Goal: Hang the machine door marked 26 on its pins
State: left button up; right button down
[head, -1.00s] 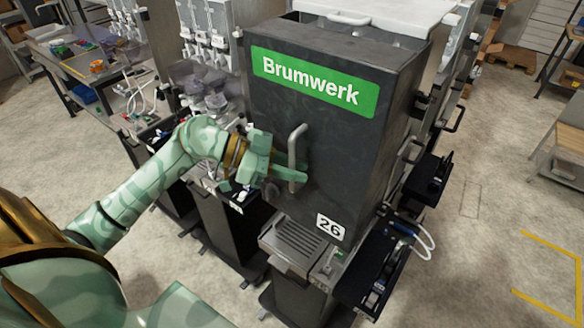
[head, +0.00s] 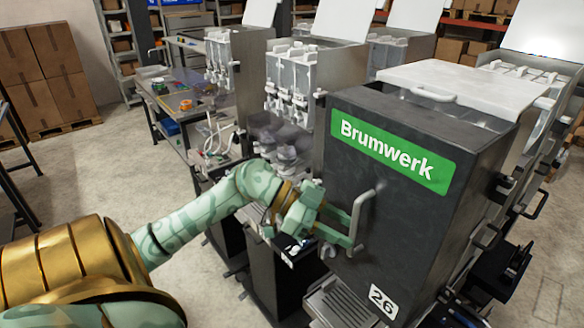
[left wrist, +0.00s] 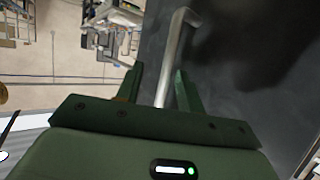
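The machine door marked 26 (head: 385,265) is a dark grey panel with a green Brumwerk sign (head: 393,157) and a grey bar handle (head: 361,215). It stands upright at the front of a machine. Its pins are not visible, and I cannot tell whether it sits on them. My left gripper (head: 343,228) is at the handle. In the left wrist view its fingers (left wrist: 160,88) are apart, with the handle (left wrist: 172,60) between them and a gap showing on the left side. My right gripper is out of view.
A drip tray (head: 340,303) sits below the door. More dispensers (head: 300,80) stand in a row behind and to the left. A workbench (head: 190,105) stands at the back left. The floor (head: 95,165) at the left is mostly clear.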

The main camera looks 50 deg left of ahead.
pick_arm(q)
jog(key=b+v, duration=0.2)
jog(key=v, duration=1.1)
jog(key=shift+f, duration=0.1)
